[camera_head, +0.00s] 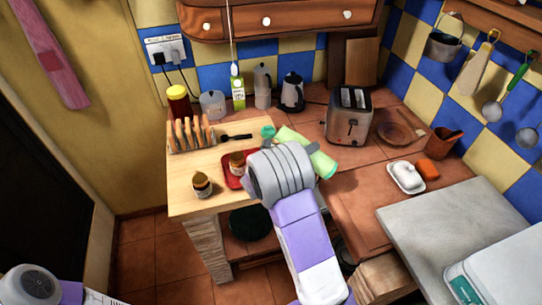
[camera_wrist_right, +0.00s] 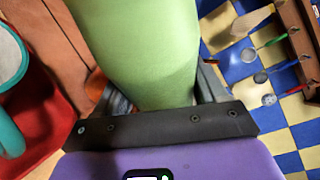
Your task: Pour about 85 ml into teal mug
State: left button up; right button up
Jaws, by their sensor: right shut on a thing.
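My right gripper (camera_head: 290,146) is shut on a light green container (camera_head: 322,164), which lies tilted over the counter, its upper-left end near the teal mug (camera_head: 268,131). In the right wrist view the green container (camera_wrist_right: 140,45) fills the middle between the fingers (camera_wrist_right: 160,98). The mug's teal rim and handle (camera_wrist_right: 9,136) show at the left edge there, apart from the container in the picture. My right wrist hides part of the container and the area in front of the mug. The container's mouth and any liquid cannot be made out. My left gripper is out of view.
A red tray (camera_head: 231,181) with a small jar (camera_head: 237,162) lies left of my gripper. Another jar (camera_head: 202,184) stands near the counter's front edge. A toast rack (camera_head: 190,135) is at left; a toaster (camera_head: 349,116) stands behind right. A white butter dish (camera_head: 406,177) sits farther right.

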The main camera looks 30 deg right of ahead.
jog(key=shift+f+n, duration=0.2)
jog(key=shift+n, duration=0.1)
jog(key=shift+s+f+n+h+b, duration=0.1)
jog(key=shift+s+n+h+b, duration=0.05)
jog(key=shift+n+h+b, duration=0.25)
jog(key=shift+w+r+n+p, duration=0.2)
jog(key=shift+r+n+p, duration=0.25)
jog(key=shift+p, duration=0.6)
jog(key=shift+w+a+f+n+h+p, duration=0.25)
jog(key=shift+n+p, duration=0.2)
jog(key=shift+p, duration=0.25)
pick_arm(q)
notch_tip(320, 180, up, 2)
pick_arm(e)
jog(key=shift+s+d, duration=0.1)
pick_arm(q)
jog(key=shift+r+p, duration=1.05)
jog(key=shift+p, duration=0.05)
pick_arm(e)
jog(key=shift+r+n+t+h, duration=0.1)
jog(key=shift+n+t+h, duration=0.3)
jog(key=shift+n, duration=0.4)
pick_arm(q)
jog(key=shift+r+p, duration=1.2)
pick_arm(e)
jog(key=shift+s+d+r+n+h, duration=0.1)
jog(key=shift+s+r+n+h, duration=0.15)
jog(key=shift+r+n, duration=0.4)
jog(key=shift+f, duration=0.1)
